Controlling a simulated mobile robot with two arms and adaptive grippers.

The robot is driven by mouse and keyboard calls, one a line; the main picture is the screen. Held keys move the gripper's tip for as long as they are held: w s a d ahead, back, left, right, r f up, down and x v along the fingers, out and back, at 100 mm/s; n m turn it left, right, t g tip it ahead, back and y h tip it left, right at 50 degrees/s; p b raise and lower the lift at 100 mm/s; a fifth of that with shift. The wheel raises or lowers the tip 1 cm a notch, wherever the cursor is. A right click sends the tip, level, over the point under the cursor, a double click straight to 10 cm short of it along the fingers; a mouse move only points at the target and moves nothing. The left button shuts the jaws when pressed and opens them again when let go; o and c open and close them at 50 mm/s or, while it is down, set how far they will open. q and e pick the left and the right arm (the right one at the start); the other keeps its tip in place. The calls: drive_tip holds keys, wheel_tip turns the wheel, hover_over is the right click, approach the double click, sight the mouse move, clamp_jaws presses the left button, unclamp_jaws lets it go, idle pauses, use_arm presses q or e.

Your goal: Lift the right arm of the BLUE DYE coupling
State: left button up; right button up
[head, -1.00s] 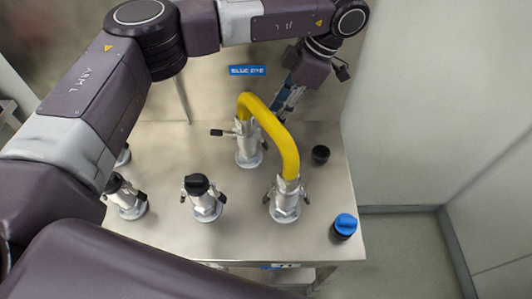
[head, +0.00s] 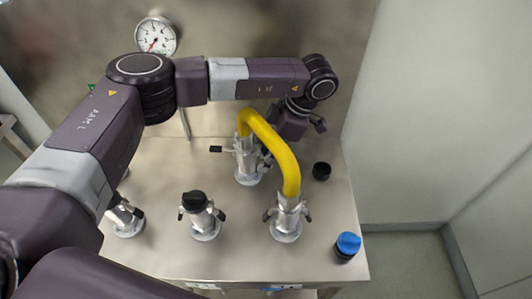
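The back coupling (head: 246,165), a silver cam coupling on the steel bench, carries one end of a yellow hose (head: 278,150). The BLUE DYE plate seen earlier above it is now hidden behind my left arm. Its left arm (head: 216,149) sticks out level to the left. Its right arm (head: 266,160) shows only in part beside the hose, and its exact angle is unclear. My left gripper (head: 275,140) points down just right of this coupling, behind the hose. Its fingertips are mostly hidden, so contact and opening cannot be told. My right gripper is out of view.
The hose's other end sits on a front coupling (head: 286,220). A black-capped coupling (head: 202,218) and another at left (head: 126,218) stand nearby. A blue-topped cap (head: 347,246) and black cap (head: 321,171) lie at right. A gauge (head: 156,36) hangs on the back wall.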

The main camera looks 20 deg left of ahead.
use_arm(q)
clamp_jaws()
drive_tip(key=shift+d+r+h+b, duration=0.1)
drive_tip(key=shift+h+b, duration=0.35)
drive_tip(key=shift+h, duration=0.25)
unclamp_jaws()
drive_tip(key=v, duration=1.2)
drive_tip(key=shift+s+d, duration=0.1)
drive_tip(key=shift+d, duration=0.1)
